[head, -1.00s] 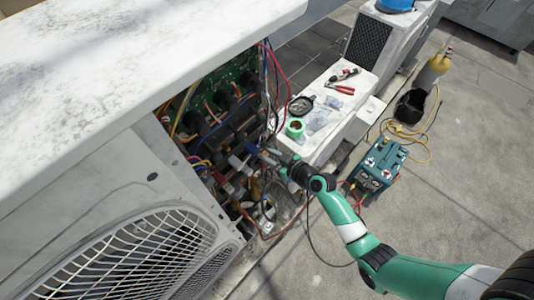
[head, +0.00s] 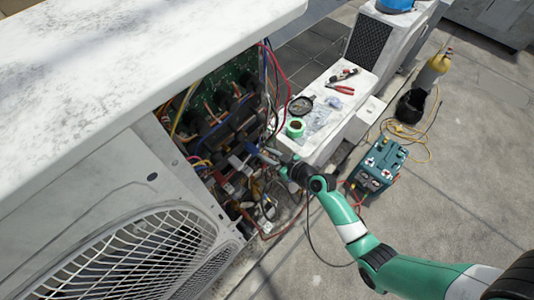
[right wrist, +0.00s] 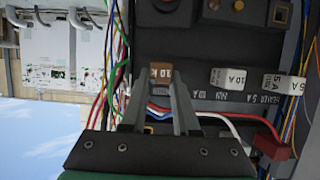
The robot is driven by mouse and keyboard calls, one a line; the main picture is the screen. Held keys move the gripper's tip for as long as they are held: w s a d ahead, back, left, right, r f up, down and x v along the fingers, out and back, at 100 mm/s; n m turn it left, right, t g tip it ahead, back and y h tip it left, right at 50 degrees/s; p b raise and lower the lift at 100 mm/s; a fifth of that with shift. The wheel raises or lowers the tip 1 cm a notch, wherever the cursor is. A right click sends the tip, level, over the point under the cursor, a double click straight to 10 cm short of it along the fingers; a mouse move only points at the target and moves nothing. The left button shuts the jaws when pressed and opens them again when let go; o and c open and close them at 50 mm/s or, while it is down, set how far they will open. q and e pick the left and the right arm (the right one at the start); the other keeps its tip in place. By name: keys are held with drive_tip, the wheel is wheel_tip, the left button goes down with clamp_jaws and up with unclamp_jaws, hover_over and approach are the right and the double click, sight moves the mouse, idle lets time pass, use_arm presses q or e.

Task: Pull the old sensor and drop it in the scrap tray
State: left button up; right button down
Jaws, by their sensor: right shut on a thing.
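A brown block marked "10 K" (right wrist: 160,72) sits against the dark panel in the right wrist view and looks like the sensor. My right gripper (right wrist: 160,84) has one finger on each side of it and is shut on it. The block appears still at the panel; I cannot tell whether it is seated. In the head view my right gripper (head: 267,155) reaches into the open, wire-filled side of the condenser (head: 110,75), and its fingers are small there. My left gripper is not in view. I cannot make out a scrap tray for certain.
White blocks marked "10 A" (right wrist: 227,78) and "5 A" (right wrist: 277,85) sit right of the brown block. Loose wires (right wrist: 225,116) cross close by.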

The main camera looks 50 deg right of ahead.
drive_tip(key=shift+s, duration=1.95)
drive_tip(key=shift+s, duration=0.15)
drive_tip(key=s, duration=0.3)
drive_tip(key=shift+s+b, duration=0.3)
drive_tip(key=shift+s, duration=0.1)
